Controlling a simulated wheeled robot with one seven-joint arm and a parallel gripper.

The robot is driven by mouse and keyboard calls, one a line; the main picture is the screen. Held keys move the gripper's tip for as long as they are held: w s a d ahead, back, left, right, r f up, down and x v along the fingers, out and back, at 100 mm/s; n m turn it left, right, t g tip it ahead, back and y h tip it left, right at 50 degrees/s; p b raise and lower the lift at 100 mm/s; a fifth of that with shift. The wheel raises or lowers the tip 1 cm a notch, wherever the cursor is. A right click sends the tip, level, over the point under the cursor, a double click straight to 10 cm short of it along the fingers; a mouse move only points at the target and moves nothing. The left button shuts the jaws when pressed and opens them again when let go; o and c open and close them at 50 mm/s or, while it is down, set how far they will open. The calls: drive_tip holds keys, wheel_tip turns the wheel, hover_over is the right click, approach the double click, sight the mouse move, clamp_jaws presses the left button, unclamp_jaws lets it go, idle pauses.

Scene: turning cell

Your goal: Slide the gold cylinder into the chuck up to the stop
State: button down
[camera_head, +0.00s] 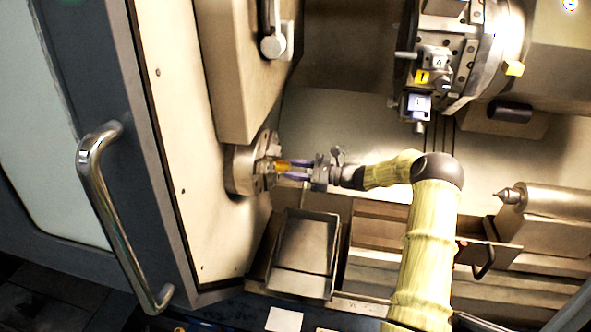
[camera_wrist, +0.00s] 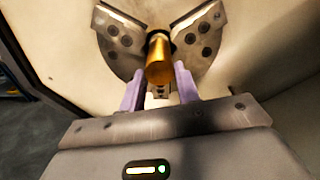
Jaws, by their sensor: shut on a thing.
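The gold cylinder (camera_head: 281,165) lies sideways between the purple fingers of my gripper (camera_head: 290,171), in front of the chuck. My gripper (camera_wrist: 159,84) is shut on the cylinder (camera_wrist: 159,66). The round grey chuck (camera_head: 238,170) is on the left wall, with its bolted jaws facing my gripper. In the wrist view the chuck (camera_wrist: 118,62) fills the top, and the cylinder's far end is at the central opening between the jaws. How deep that end sits, and the stop inside, are hidden.
A beige housing (camera_head: 240,75) with a lever hangs above the chuck. A tool turret (camera_head: 470,60) is at upper right and a pointed tailstock (camera_head: 550,208) at right. An open metal tray (camera_head: 305,250) lies below my gripper. The machine door (camera_head: 90,160) is at left.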

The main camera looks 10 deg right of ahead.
drive_tip(key=shift+a, duration=0.15)
drive_tip(key=c, duration=0.9)
unclamp_jaws()
drive_tip(key=shift+f, duration=0.1)
drive_tip(key=shift+c, duration=0.2)
drive_tip(key=shift+o, duration=0.5)
drive_tip(key=shift+d, duration=0.2)
drive_tip(key=v, duration=0.6)
drive_tip(key=shift+d, duration=0.1)
